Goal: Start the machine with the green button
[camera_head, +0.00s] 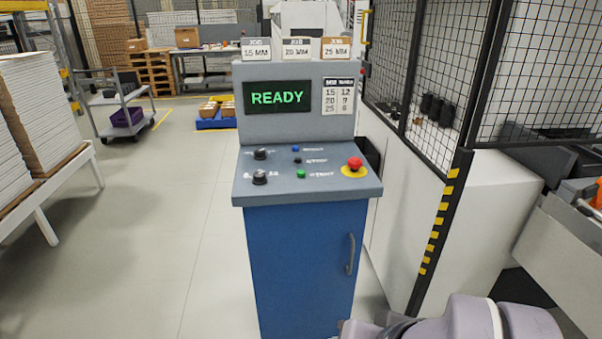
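The control console stands upright in the middle, with a grey sloped panel (330,187) on a blue cabinet (300,265). The small green button (301,174) sits at the panel's lower middle, with white lettering to its right. A blue button (295,149) and a dark button (297,161) are above it. A red mushroom button (355,163) on a yellow base is at the right. Two black knobs (260,177) are at the left. The screen (277,97) reads READY in green. My gripper is not in view; only part of my arm shows at the bottom right.
Three job cards (296,48) marked 15, 20 and 25 mm stand on top. A black mesh fence (440,75) with a striped post and a white machine body (465,230) are at the right. Stacked boards (45,110) and a trolley (122,105) are at the left. Floor left of the console is clear.

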